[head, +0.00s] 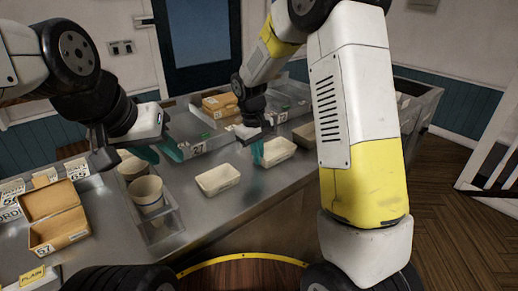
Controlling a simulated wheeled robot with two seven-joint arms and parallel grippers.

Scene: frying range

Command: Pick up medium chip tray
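One tray (218,180) is near the middle, clear of both grippers. The other tray (279,151) is further back and right. The view does not show which is the medium chip tray. My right gripper (257,152) points down at the left end of the further tray. Its teal fingertip is close to that tray, and contact or a gap cannot be told. My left gripper (160,152) is above the counter left of both trays, with its teal fingers apart and nothing seen between them.
Pale cups (147,194) stand in a clear holder left of the nearer tray. An open brown box (57,215) marked 57 is at the far left. Stacked brown boxes (220,103) stand at the back. Counter in front of the nearer tray is bare.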

